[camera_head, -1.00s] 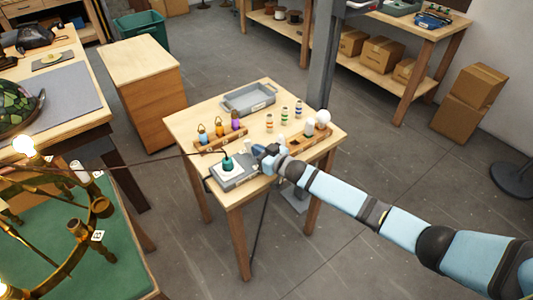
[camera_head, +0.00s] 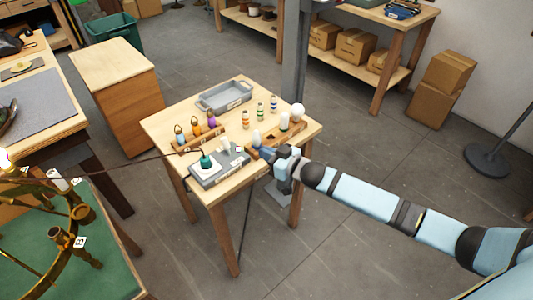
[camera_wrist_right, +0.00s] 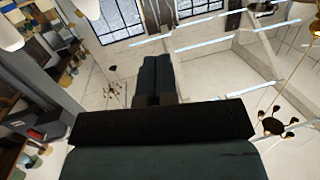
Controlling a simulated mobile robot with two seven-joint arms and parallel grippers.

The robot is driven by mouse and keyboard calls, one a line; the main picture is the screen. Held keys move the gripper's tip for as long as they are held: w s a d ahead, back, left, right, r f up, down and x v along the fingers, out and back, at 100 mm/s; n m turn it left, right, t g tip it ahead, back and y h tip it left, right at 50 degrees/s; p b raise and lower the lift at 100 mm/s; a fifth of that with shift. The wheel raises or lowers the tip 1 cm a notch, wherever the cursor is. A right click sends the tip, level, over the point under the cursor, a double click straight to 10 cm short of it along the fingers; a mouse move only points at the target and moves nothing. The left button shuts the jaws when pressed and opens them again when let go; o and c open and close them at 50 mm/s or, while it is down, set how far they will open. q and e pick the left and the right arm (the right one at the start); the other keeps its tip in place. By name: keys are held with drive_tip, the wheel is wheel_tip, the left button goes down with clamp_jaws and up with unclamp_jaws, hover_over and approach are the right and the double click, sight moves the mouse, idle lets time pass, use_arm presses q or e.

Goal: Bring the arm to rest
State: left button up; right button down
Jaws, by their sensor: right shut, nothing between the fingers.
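My right gripper (camera_head: 267,152) is over the right front edge of the small wooden table (camera_head: 228,192), beside the wooden bulb rack. In the right wrist view its fingers (camera_wrist_right: 158,75) are together, with nothing between them. That view looks out across the room toward windows. The right arm reaches in from the lower right of the head view. My left gripper is not in view.
The small table holds a grey tray (camera_head: 224,97), a grey device with a green-topped plug (camera_head: 206,161), a rack of lamps (camera_head: 196,132) and small bottles. A brass chandelier (camera_head: 62,236) stands over a green mat at lower left. Open floor lies right.

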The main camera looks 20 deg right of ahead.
drive_tip(key=shift+w, duration=0.1)
idle(0.3)
drive_tip(key=s+a+f+m+g+h, duration=0.1)
drive_tip(key=s+f+h, duration=0.2)
drive_tip(key=s, duration=1.2)
drive_tip(key=s+a+f+m+g+h, duration=0.1)
drive_tip(key=s+f+m+g+h, duration=0.1)
drive_tip(key=s+f, duration=0.6)
drive_tip(key=s, duration=0.7)
drive_tip(key=shift+a+f+h+p, duration=0.2)
drive_tip(key=shift+f+h+p, duration=0.15)
drive_tip(key=shift+f+h, duration=0.05)
